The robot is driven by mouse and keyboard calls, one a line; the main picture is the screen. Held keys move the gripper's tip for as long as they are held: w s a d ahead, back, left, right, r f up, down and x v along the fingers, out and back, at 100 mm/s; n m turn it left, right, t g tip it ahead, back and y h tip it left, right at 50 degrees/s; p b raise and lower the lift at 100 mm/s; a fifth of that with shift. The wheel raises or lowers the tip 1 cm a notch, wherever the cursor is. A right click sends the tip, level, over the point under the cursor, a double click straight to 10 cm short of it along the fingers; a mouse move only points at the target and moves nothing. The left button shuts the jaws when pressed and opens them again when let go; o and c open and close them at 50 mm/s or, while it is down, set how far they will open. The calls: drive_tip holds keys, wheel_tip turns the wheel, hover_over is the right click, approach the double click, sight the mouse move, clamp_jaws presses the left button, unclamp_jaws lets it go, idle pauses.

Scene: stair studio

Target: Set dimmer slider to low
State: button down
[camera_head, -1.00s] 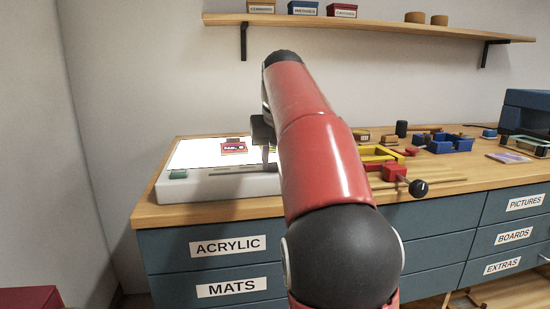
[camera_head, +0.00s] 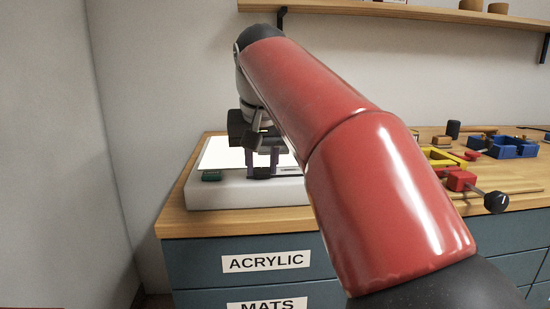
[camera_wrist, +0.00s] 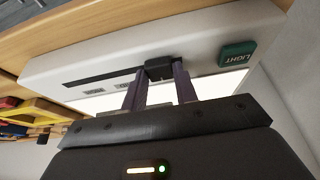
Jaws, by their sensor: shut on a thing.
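A white light box (camera_head: 225,196) with a bright panel (camera_head: 220,155) stands at the left end of the bench. Its dimmer slider has a black knob (camera_head: 261,174) on the front strip. In the wrist view the knob (camera_wrist: 159,69) sits at the slot's end nearer the green LIGHT button (camera_wrist: 237,54); the slot (camera_wrist: 100,77) runs away to the left. My gripper (camera_head: 262,167) reaches down to the strip, its purple fingers shut on the knob, one on each side. My arm hides the right part of the box.
Yellow (camera_head: 445,156) and blue (camera_head: 515,148) trays and a red clamp-like tool with a black knob (camera_head: 496,202) lie to the right on the bench. A shelf (camera_head: 400,10) runs along the wall above. A plain wall is close on the left.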

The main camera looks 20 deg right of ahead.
drive_tip(key=shift+w+a, duration=0.1)
drive_tip(key=shift+a, duration=0.1)
drive_tip(key=c, duration=1.1)
unclamp_jaws()
drive_tip(key=shift+r, duration=0.1)
drive_tip(key=p+v, duration=0.2)
drive_tip(key=v, duration=0.5)
drive_tip(key=shift+a+r, duration=0.15)
drive_tip(key=shift+r, duration=0.15)
drive_tip(key=shift+s+f, duration=0.1)
drive_tip(key=shift+s, duration=0.15)
drive_tip(key=s+f+n, duration=0.1)
drive_tip(key=s+f, duration=0.4)
drive_tip(key=f, duration=0.4)
drive_tip(key=s+a+f+n+t, duration=0.1)
drive_tip(key=s+f, duration=0.5)
drive_tip(key=f, duration=0.4)
drive_tip(key=s+a+f+n+y, duration=0.1)
drive_tip(key=s+f, duration=0.4)
drive_tip(key=f, duration=0.5)
drive_tip(key=shift+s+a+f, duration=0.1)
drive_tip(key=shift+s+f, duration=0.1)
drive_tip(key=shift+s, duration=0.15)
